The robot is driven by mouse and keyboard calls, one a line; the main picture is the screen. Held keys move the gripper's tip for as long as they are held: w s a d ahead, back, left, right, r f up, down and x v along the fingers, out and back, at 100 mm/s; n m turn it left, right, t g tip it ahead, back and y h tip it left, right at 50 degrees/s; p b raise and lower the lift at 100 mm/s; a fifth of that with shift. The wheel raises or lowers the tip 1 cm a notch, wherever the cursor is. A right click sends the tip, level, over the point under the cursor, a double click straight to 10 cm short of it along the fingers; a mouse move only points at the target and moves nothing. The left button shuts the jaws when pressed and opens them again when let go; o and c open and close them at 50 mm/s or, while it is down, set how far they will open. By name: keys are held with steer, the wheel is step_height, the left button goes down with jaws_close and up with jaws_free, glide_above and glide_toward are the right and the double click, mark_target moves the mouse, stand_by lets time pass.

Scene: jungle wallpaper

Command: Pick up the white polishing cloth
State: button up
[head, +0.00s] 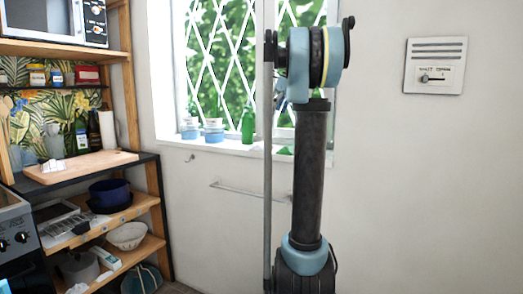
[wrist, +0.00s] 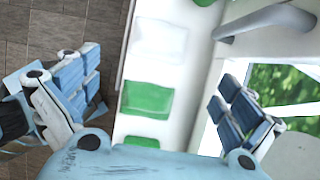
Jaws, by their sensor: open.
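My gripper (wrist: 158,85) is open in the wrist view, with its blue-and-white fingers spread far apart and nothing between them touching a finger. Between the fingers, on the white sill, lie a flat whitish piece (wrist: 160,38), a green-and-white piece (wrist: 148,100) and a green piece at the lower edge, partly hidden by my gripper. I cannot tell for sure which is the white polishing cloth. In the head view my gripper (head: 281,92) is mostly hidden behind my arm, in front of the window. A whitish item (head: 277,149) and a green one show on the sill beside my arm.
The window sill (head: 230,147) also holds blue-and-white tubs (head: 213,130) and a green bottle (head: 248,125). A towel rail (head: 232,187) sticks out below. Shelves at the left carry a cutting board (head: 110,160) with a small white object (head: 53,166). The right wall is clear except for a panel (head: 435,66).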

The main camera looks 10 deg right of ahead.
glide_toward(263, 140)
steer(key=x, duration=0.5)
steer(key=shift+f, duration=0.25)
steer(key=shift+w+x, duration=0.2)
steer(key=shift+x, duration=2.5)
steer(key=shift+a+r, duration=0.15)
steer(key=c, duration=1)
